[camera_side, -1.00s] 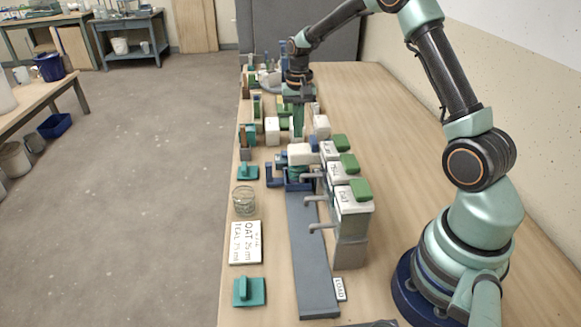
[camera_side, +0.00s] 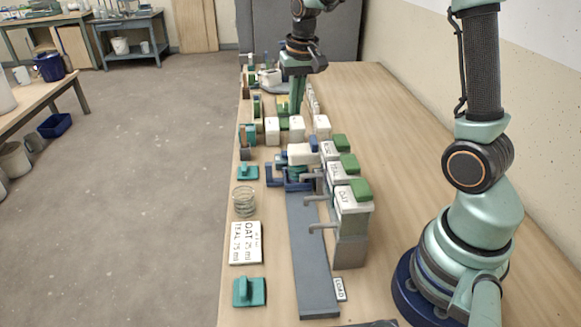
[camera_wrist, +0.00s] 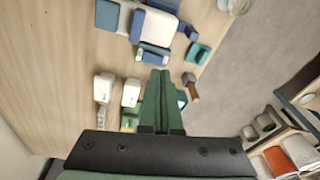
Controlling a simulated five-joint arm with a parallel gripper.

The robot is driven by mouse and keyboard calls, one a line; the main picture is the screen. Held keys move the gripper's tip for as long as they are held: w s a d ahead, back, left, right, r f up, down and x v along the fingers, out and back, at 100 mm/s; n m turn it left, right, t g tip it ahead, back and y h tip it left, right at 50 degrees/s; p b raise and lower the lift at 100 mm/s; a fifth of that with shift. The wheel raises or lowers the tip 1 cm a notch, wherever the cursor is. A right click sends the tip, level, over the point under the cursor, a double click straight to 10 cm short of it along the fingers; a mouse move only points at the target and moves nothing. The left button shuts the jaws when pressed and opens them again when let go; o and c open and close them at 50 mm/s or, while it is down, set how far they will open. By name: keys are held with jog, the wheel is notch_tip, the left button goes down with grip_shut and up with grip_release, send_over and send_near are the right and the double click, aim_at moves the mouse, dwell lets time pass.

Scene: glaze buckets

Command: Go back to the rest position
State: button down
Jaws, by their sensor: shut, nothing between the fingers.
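My gripper (camera_side: 297,95) hangs pointing down above the far part of the bench, over the white and green blocks. Its green fingers are together with nothing between them. The wrist view also shows the closed fingers (camera_wrist: 157,103) running up the middle. The bench top (camera_side: 375,110) is clear of the gripper. In the side view the fingers overlap the blocks behind and below, and whether they touch any cannot be told, but they look raised.
White blocks (camera_side: 272,130) stand below the gripper. Green-lidded dispensers (camera_side: 352,210) stand beside a long grey track (camera_side: 311,255). A wire basket (camera_side: 244,201), a lettered card (camera_side: 245,243) and teal blocks (camera_side: 249,291) line the left edge.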

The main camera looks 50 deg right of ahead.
jog(key=s+a+r+n+t, duration=0.2)
jog(key=s+a+n, duration=0.1)
jog(key=s+a, duration=0.2)
jog(key=s+a+r+n+t, duration=0.2)
jog(key=s+a, duration=0.3)
jog(key=s, duration=0.4)
jog(key=shift+s+r+n, duration=0.25)
jog(key=shift+r+n, duration=0.45)
jog(key=shift+r, duration=0.15)
